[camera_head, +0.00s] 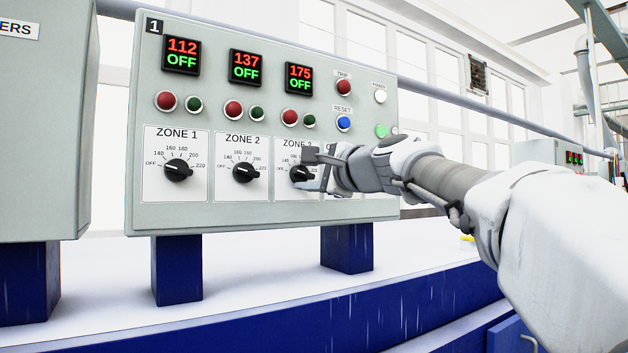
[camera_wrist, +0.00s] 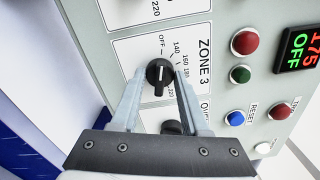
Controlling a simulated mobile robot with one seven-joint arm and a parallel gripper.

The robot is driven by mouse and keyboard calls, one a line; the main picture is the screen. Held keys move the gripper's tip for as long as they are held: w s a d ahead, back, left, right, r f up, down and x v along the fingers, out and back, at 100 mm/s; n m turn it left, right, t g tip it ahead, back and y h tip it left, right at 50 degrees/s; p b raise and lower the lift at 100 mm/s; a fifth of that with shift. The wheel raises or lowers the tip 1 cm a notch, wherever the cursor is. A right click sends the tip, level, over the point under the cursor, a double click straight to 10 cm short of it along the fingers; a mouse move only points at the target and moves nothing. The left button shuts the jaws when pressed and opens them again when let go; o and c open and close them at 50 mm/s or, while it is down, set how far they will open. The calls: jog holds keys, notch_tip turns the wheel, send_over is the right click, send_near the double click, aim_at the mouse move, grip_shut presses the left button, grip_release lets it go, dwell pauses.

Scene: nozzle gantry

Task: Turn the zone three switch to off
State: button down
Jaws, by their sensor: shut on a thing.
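The display (camera_head: 299,77) above reads 175 and OFF.
The zone 1 knob (camera_head: 178,170) and zone 2 knob (camera_head: 244,172) sit to the left. Another black knob (camera_wrist: 171,127) lies between my fingers, nearer the palm. Red, green and blue buttons (camera_head: 344,123) sit above. The white ledge (camera_head: 240,270) below the panel is clear.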

dwell(0.4)
jog(key=shift+c, duration=2)
grip_release()
jog(key=shift+s, duration=0.1)
jog(key=b+v, duration=0.2)
jog(key=v, duration=1.5)
jog(key=shift+s+d+f, duration=0.1)
jog(key=shift+d, duration=0.05)
